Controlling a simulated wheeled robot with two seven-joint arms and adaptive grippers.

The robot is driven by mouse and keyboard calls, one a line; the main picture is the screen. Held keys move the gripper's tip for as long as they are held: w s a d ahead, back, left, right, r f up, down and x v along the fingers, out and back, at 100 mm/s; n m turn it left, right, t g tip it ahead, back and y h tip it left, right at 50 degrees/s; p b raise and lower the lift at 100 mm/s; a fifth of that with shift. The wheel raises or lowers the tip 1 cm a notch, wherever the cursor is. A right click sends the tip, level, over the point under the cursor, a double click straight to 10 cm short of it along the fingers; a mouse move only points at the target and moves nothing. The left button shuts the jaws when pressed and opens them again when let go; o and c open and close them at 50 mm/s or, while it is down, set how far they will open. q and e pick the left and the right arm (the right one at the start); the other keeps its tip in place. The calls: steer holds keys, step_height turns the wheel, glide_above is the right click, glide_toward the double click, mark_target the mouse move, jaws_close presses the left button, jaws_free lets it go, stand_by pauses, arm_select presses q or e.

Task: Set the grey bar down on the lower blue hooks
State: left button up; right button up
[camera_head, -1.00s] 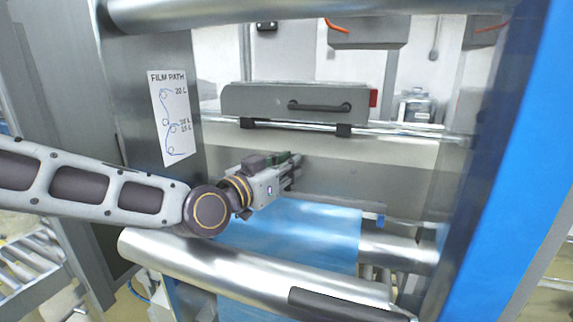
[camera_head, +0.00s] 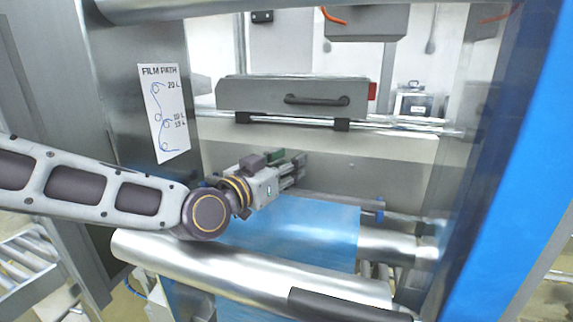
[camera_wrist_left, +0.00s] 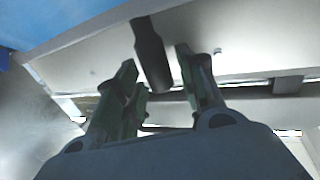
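My left gripper (camera_head: 290,170) points right, in front of the pale panel inside the machine. In the left wrist view its green-padded fingers (camera_wrist_left: 158,88) stand apart, and nothing is clearly clamped between them. A dark bar-like piece (camera_wrist_left: 150,55) shows in the gap; I cannot tell whether the fingers touch it. The thin grey bar (camera_head: 335,201) lies low, just beyond the blue film. Its right end is at a blue hook (camera_head: 379,207); I cannot tell whether it is fully seated. Its left end is hidden near my gripper. My right gripper is not in view.
Blue film (camera_head: 300,232) passes over shiny rollers (camera_head: 220,268) below my gripper. A grey box with a black handle (camera_head: 318,100) sits on a rail above. A blue post (camera_head: 505,160) bounds the right side, a film-path sign (camera_head: 163,115) the left.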

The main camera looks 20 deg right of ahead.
arm_select(q)
steer(key=shift+r, duration=0.15)
steer(key=shift+r, duration=0.1)
steer(key=b+v, duration=0.1)
steer(key=v, duration=0.6)
steer(key=shift+s+a, duration=0.15)
steer(key=shift+a, duration=0.05)
stand_by(0.4)
stand_by(0.5)
